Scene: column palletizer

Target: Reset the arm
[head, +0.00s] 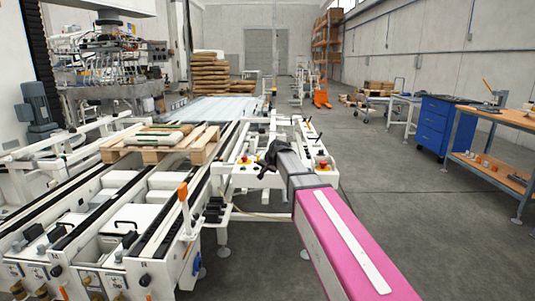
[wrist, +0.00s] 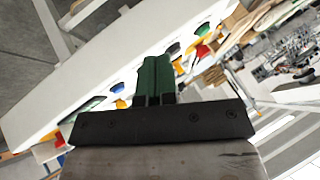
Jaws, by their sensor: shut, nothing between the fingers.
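My gripper (wrist: 155,66) shows in the wrist view with its two green fingers together and nothing between them. In the head view my gripper (head: 267,160) is a small dark shape at the far end of my pink and grey arm. It is by the white control panel (head: 246,181) of the conveyor line. In the wrist view the white panel (wrist: 80,113) with coloured buttons lies behind the fingers. Whether the fingers touch the panel cannot be told.
A wooden pallet (head: 160,150) with a few sacks sits on the roller conveyor (head: 110,205) at left. A blue drawer cabinet (head: 436,125) and a wooden workbench (head: 505,119) stand at right. An orange pallet truck (head: 321,97) stands further back. The grey floor between is clear.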

